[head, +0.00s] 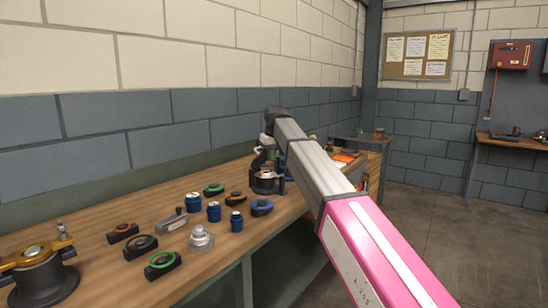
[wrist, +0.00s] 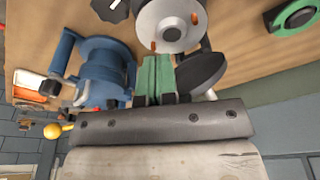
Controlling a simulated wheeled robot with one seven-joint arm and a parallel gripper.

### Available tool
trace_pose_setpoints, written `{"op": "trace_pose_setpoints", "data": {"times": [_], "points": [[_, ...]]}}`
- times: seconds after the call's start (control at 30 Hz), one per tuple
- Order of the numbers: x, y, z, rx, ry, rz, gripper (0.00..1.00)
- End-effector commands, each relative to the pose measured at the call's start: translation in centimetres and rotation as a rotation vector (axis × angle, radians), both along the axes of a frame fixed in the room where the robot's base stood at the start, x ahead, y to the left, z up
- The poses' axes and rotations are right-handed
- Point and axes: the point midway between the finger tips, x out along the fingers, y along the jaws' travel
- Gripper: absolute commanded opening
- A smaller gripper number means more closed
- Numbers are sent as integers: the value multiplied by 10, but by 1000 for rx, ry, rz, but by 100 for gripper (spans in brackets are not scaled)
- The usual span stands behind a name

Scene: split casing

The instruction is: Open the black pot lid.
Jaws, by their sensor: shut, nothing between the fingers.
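The black pot (head: 264,184) stands on the workbench by the wall in the head view, with a pale, orange-flecked inside partly showing. In the wrist view a round grey casing (wrist: 172,38) with a dark centre and orange bits lies just beyond my fingers. A dark round disc (wrist: 203,72), seemingly the black lid, is tilted beside it on the right; whether it is joined to the pot is unclear. My gripper (wrist: 157,62) is shut and empty, its green fingers between the disc and a blue casing.
The blue casing (wrist: 103,66) stands close on the left of my fingers. Several blue, green and black parts, a glass-like piece (head: 201,238) and a gold-topped pot (head: 42,275) occupy the near bench. The wall runs along the bench's back.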

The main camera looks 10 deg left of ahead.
Motion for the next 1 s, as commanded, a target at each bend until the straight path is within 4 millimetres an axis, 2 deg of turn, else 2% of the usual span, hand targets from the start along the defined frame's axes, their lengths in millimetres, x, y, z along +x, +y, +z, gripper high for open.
{"op": "trace_pose_setpoints", "data": {"times": [1.0], "points": [[21,49,0,1,-1,0,0]]}}
